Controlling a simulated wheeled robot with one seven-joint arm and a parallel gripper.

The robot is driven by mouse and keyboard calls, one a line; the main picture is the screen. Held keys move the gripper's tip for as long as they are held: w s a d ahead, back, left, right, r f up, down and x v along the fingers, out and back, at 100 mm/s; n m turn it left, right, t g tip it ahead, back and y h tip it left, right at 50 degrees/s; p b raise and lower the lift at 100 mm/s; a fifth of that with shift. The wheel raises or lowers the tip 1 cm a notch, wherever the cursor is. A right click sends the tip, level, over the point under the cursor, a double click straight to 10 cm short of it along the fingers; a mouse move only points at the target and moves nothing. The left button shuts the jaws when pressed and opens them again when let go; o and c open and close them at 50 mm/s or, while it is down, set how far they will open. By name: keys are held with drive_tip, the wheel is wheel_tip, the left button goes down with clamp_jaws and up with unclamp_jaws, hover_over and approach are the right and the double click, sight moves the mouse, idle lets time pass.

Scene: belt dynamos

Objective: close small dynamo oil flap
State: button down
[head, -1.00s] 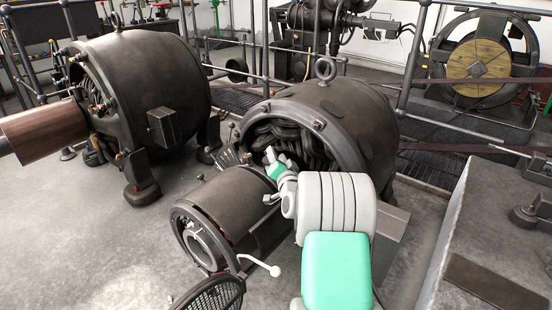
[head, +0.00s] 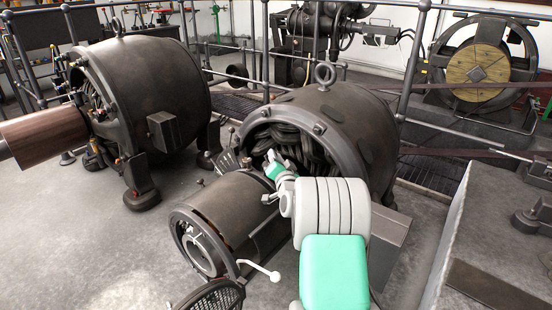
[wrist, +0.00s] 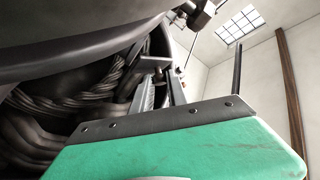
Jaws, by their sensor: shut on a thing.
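The smaller dark dynamo (head: 362,125) stands in the middle of the head view, its open end showing thick coiled windings. My gripper (head: 271,156) is at that open end, in front of the windings and above the dark cylinder. In the wrist view my gripper (wrist: 160,78) points up beside the dynamo's rim, with the windings to the left. Its narrow fingers are shut on a small grey metal piece (wrist: 152,63). I cannot tell whether this piece is the oil flap. No flap can be made out clearly in the head view.
The dark cylinder (head: 222,205) juts from the dynamo toward the front left, with a white-knobbed lever (head: 262,270) beside it. A larger dynamo (head: 160,85) stands at the left. Railings run behind, and a grey plinth (head: 490,225) is at the right. Floor at front left is clear.

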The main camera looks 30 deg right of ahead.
sight(266, 156)
drive_tip(key=shift+r, duration=0.1)
idle(0.3)
drive_tip(key=p, duration=0.2)
drive_tip(key=n+g+p, duration=0.1)
drive_tip(key=shift+w+a+r+g+y+p, duration=0.2)
drive_tip(key=shift+w+r+g+y+p, duration=0.1)
drive_tip(key=shift+w+r+p, duration=0.1)
drive_tip(key=g+p, duration=0.1)
drive_tip(key=w+n+g+p, duration=0.1)
drive_tip(key=p, duration=0.1)
drive_tip(key=shift+a+n+p, duration=0.2)
drive_tip(key=shift+n+p, duration=0.1)
drive_tip(key=g+p, duration=0.1)
drive_tip(key=w+n+g+p, duration=0.1)
drive_tip(key=p, duration=0.1)
drive_tip(key=shift+w+a+f+n+g, duration=0.1)
drive_tip(key=shift+a+f+n+g, duration=0.1)
drive_tip(key=shift+f+n+g, duration=0.15)
drive_tip(key=shift+w+a+f+n+g+p, duration=0.1)
drive_tip(key=shift+w+f+n+g+p, duration=0.15)
drive_tip(key=shift+g+p, duration=0.4)
drive_tip(key=shift+w+f+n+g+p, duration=0.2)
drive_tip(key=shift+f+g+p, duration=0.15)
drive_tip(key=shift+g+p, duration=0.2)
drive_tip(key=c, duration=1.3)
unclamp_jaws()
drive_tip(key=shift+f, duration=0.1)
